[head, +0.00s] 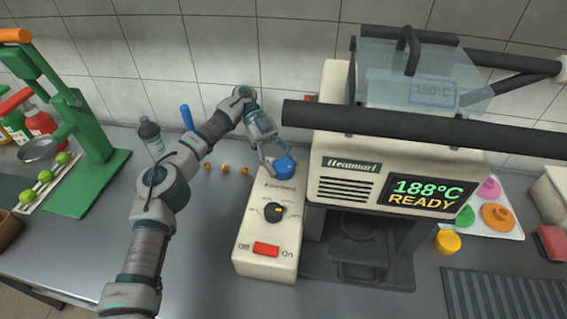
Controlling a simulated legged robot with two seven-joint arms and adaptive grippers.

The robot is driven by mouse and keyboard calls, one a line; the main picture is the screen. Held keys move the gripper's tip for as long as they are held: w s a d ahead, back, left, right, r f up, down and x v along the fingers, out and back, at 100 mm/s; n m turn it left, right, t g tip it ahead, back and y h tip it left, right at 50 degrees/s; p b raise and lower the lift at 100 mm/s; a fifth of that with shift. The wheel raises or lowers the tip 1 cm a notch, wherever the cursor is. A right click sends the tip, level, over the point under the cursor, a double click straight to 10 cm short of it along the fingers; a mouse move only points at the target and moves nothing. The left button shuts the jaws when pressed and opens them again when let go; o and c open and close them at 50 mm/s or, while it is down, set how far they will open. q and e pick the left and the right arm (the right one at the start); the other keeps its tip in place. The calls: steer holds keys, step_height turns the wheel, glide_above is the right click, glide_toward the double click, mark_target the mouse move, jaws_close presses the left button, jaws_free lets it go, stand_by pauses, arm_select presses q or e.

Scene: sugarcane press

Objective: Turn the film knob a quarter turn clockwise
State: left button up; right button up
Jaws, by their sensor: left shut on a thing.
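A blue knob (285,168) sits at the top end of a cream control box (247,235), above a small label that is hard to read. My left gripper (276,162) comes down on it from behind and is shut on it, with its fingers at the knob's sides. The knob's far side is partly hidden by the fingers. Lower on the same box is a black dial (272,212) with an orange pointer mark and a printed scale. Below it is a red switch (266,249) between off and on labels. My right gripper is not in view.
A bottle (150,135) and a green press (90,185) stand left. Counter left of the box is mostly clear.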

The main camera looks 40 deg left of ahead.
arm_select(q)
steer(key=shift+w+a+r, duration=0.1)
steer(key=shift+r, duration=0.15)
steer(key=o, duration=1.1)
steer(key=shift+f, duration=0.1)
steer(key=shift+o, duration=0.3)
steer(key=shift+w+a+f, duration=0.1)
steer(key=shift+f, duration=0.05)
